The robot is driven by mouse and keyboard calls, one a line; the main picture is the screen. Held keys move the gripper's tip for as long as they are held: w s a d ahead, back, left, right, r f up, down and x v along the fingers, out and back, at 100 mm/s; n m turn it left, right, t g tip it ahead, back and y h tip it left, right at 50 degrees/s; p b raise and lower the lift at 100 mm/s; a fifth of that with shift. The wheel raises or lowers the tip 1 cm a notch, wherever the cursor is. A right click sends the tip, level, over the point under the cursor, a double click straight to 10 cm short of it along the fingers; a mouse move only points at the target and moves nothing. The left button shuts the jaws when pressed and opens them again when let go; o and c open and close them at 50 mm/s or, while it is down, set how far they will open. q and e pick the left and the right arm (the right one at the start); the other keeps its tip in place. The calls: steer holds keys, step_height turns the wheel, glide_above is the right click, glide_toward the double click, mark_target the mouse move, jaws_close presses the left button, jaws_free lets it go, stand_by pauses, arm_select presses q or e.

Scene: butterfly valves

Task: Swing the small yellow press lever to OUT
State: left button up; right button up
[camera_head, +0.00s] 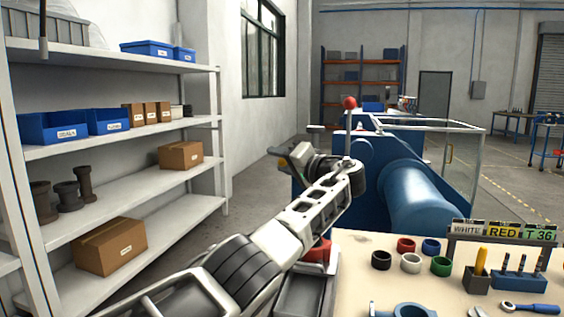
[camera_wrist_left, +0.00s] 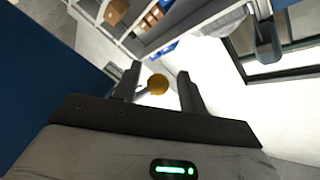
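The yellow ball knob (camera_wrist_left: 158,84) of the small press lever shows in the left wrist view, with a short dark stem running down to its left. My left gripper (camera_wrist_left: 157,90) is open, with one finger on each side of the knob in the picture. The knob appears nearer the left finger; I cannot tell whether it touches. In the head view my left gripper (camera_head: 288,158) is beside the blue press (camera_head: 371,165), largely hidden by my wrist. A yellow bit (camera_head: 283,162) shows at its tip. OUT markings cannot be seen. My right gripper is not in view.
A red-knobbed upright lever (camera_head: 350,103) stands by the press near my wrist. A workbench (camera_head: 350,247) with coloured rings and tools is at front right. Shelving (camera_head: 180,65) with bins and boxes is on the left. Floor is clear between shelving and press.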

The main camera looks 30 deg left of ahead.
arm_select(q)
steer(key=shift+d, duration=0.1)
steer(key=b+v, duration=0.2)
steer(key=v, duration=1.3)
steer(key=shift+s+d, duration=0.2)
steer(key=shift+d, duration=0.15)
